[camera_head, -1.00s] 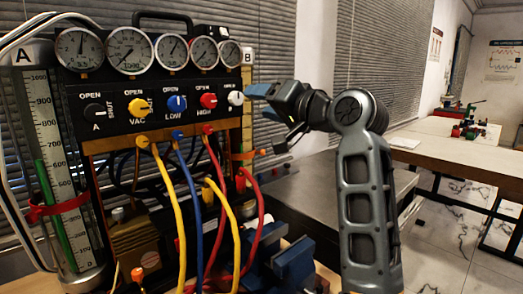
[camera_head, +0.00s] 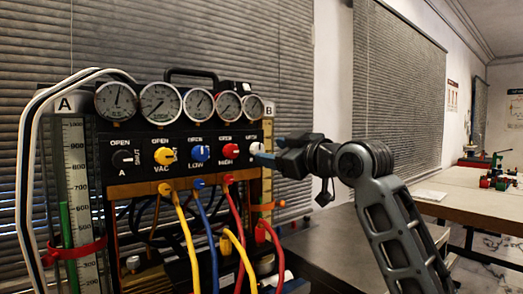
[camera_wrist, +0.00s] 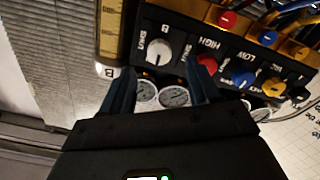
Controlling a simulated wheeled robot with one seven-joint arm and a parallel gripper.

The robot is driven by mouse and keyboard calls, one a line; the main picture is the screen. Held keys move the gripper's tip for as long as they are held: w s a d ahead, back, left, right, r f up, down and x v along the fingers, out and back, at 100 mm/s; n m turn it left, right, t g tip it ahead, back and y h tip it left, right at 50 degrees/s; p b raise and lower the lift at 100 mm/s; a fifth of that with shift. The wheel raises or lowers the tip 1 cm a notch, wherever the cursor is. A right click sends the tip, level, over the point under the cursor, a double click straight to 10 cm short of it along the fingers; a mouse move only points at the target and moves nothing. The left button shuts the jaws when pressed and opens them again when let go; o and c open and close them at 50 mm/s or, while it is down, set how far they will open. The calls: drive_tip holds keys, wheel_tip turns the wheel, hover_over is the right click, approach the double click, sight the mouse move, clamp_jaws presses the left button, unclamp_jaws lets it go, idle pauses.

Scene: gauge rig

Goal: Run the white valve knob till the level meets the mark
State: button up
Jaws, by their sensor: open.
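The white valve knob (camera_head: 257,148) is at the right end of the black panel (camera_head: 188,148). In the wrist view the same knob (camera_wrist: 158,52) appears upside down, between and slightly beyond my fingertips. My gripper (camera_head: 268,159) is open beside the knob; its fingers (camera_wrist: 158,70) straddle it in the picture, and I cannot tell whether they touch. Tube A (camera_head: 75,170) stands at the left with a green column (camera_head: 66,225) and a red band (camera_head: 75,250). The column top is above the band. Tube B (camera_head: 267,180) is mostly hidden behind the panel, with an orange marker (camera_head: 270,206); its level is unclear.
Red (camera_head: 230,151), blue (camera_head: 200,153) and yellow (camera_head: 164,156) knobs sit left of the white one. Several round gauges (camera_head: 160,104) line the panel's top. Coloured hoses (camera_head: 187,240) hang in front. A bench (camera_head: 460,208) stands at the right.

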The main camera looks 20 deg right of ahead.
sight(259, 149)
drive_tip(key=shift+p+x, duration=0.35)
drive_tip(key=shift+x, duration=2.3)
drive_tip(key=shift+c, duration=0.3)
drive_tip(key=c, duration=1)
